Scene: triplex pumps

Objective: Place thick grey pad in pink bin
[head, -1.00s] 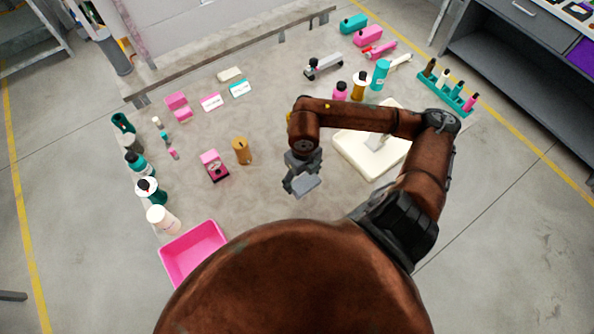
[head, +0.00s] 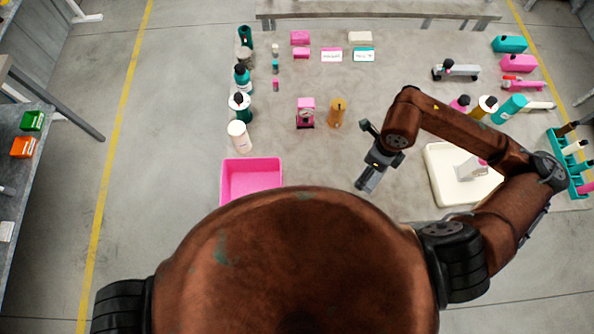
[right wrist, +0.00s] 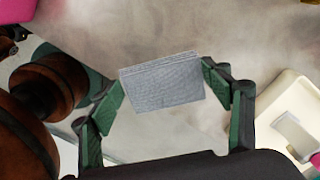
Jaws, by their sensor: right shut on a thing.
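The thick grey pad (right wrist: 163,83) is a flat, textured block in the right wrist view. My right gripper (right wrist: 165,80) is shut on it, with one green finger at each side edge. In the head view my right gripper (head: 374,165) is above the table, right of the pink bin; the pad is hard to make out there. The pink bin (head: 251,167) is an open rectangular tray at the table's near left, partly hidden behind my body. My left gripper is not in view.
A brown bottle (head: 337,114) and a pink device (head: 306,113) stand beyond the bin. A white bottle (head: 238,136) stands close behind its left side. A cream tray (head: 437,165) lies under my right arm. Table between bin and gripper is clear.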

